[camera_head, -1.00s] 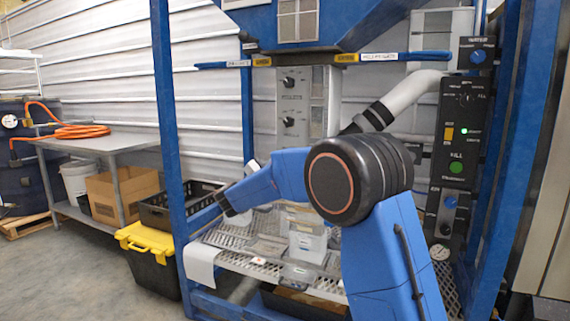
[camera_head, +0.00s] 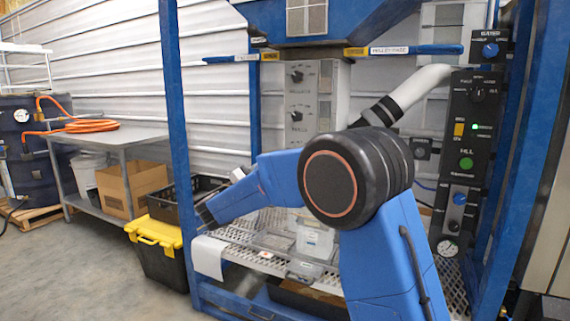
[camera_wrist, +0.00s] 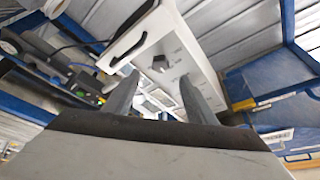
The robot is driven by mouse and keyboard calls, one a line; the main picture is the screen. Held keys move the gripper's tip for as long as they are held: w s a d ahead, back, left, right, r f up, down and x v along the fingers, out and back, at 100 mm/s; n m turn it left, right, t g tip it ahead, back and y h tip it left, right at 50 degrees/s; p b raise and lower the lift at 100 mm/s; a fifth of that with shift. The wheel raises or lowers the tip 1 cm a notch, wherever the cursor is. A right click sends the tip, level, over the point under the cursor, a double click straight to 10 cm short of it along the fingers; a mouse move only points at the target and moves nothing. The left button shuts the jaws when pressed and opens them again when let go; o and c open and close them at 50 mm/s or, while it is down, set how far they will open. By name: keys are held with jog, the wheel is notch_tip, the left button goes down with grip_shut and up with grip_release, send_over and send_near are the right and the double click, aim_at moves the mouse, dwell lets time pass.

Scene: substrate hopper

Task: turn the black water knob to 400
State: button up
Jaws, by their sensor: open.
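A pale grey control box (camera_head: 324,112) hangs in the middle of the head view with two black knobs on its front, an upper one (camera_head: 297,76) and a lower one (camera_head: 296,116). Their labels are too small to read surely, so I cannot tell which is the water knob or its setting. In the wrist view a white box (camera_wrist: 185,50) carries a dark knob (camera_wrist: 160,64) just beyond my gripper (camera_wrist: 160,80). My gripper's two fingers are apart, with nothing visibly held.
A black panel (camera_head: 473,130) with knobs and lit buttons stands at right. Blue frame posts (camera_head: 172,120) flank the space. A mesh shelf (camera_head: 236,228) with clear bins lies below; a yellow-lidded tote (camera_head: 155,232) stands at left.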

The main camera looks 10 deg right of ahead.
jog(key=v, duration=0.7)
jog(key=shift+s+a, duration=0.25)
jog(key=shift+a, duration=0.05)
jog(key=shift+f, duration=0.15)
jog(key=w+d+r+n+t+y, duration=0.3)
jog(key=d+r+n+t+y, duration=0.25)
jog(key=r+y, duration=0.2)
jog(key=s+n+y, duration=0.5)
jog(key=n+y, duration=0.2)
jog(key=y, duration=0.1)
jog(key=s+d+f+n+g, duration=0.2)
jog(key=s+d+f+g, duration=0.2)
jog(key=s+f, duration=0.4)
jog(key=s+d+f+n+g+y, duration=0.1)
jog(key=s+d+f+n+g, duration=0.2)
jog(key=s+f, duration=0.6)
jog(key=s+d+f+n+g, duration=0.2)
jog(key=s+d+f+g, duration=0.4)
jog(key=s, duration=2.1)
notch_tip(320, 180, down, 3)
jog(key=d, duration=0.2)
jog(key=shift+s+d+f+n, duration=0.2)
jog(key=shift+s+d+n, duration=0.05)
jog(key=shift+d+n, duration=0.1)
jog(key=shift+c, duration=0.2)
